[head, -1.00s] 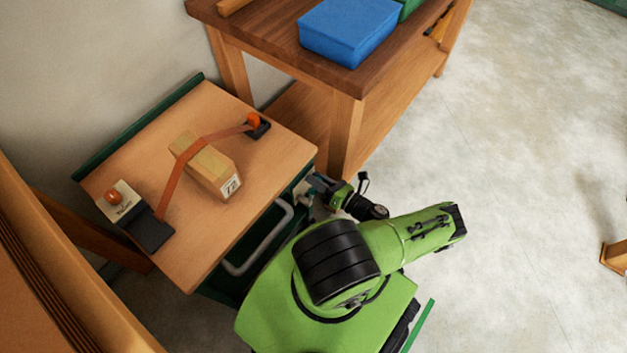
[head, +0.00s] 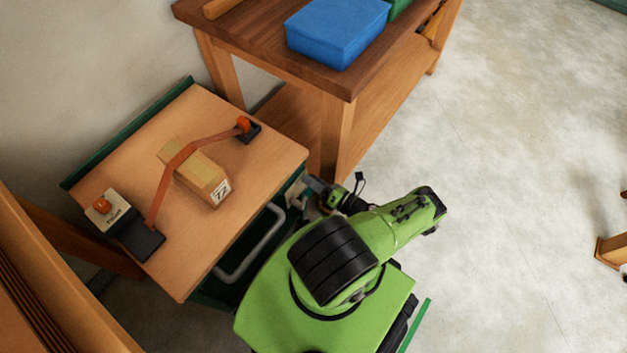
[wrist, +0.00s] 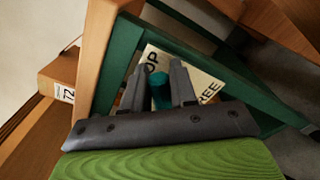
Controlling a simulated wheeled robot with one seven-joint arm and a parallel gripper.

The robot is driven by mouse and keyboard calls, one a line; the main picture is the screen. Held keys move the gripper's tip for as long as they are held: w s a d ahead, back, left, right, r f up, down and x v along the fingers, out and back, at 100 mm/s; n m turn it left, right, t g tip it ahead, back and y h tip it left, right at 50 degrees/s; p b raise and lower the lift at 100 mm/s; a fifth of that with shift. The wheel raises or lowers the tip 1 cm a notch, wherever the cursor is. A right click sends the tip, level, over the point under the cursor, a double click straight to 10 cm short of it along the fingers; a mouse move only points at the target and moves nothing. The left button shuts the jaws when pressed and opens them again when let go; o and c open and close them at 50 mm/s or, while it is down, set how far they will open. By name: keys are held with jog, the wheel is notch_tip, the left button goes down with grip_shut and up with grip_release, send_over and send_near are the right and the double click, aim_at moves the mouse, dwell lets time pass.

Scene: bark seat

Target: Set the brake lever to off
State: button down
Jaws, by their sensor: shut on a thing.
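The brake lever's teal knob (wrist: 160,88) shows in the wrist view between the two fingers of my gripper (wrist: 160,76), which is shut on it. Behind it is a cream plate (wrist: 207,84) with dark lettering. "OP" reads left of the knob and "FREE" to its right, the first word partly cut off. The knob sits between the two words; the lever's shaft is hidden. In the head view my gripper (head: 312,190) is at the cart's near right corner, and the lever cannot be made out there.
The cart (head: 245,135) has a wooden top carrying a strapped cardboard box (head: 205,182) and a red-knobbed block (head: 104,206). A grey handle (head: 255,248) is on its front. A workbench (head: 345,120) with a blue box (head: 335,30) stands close behind. Open floor lies right.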

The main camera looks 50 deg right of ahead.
jog(key=c, duration=1)
grip_release()
jog(key=s, duration=1.5)
jog(key=shift+s+d, duration=0.25)
jog(key=shift+s, duration=0.15)
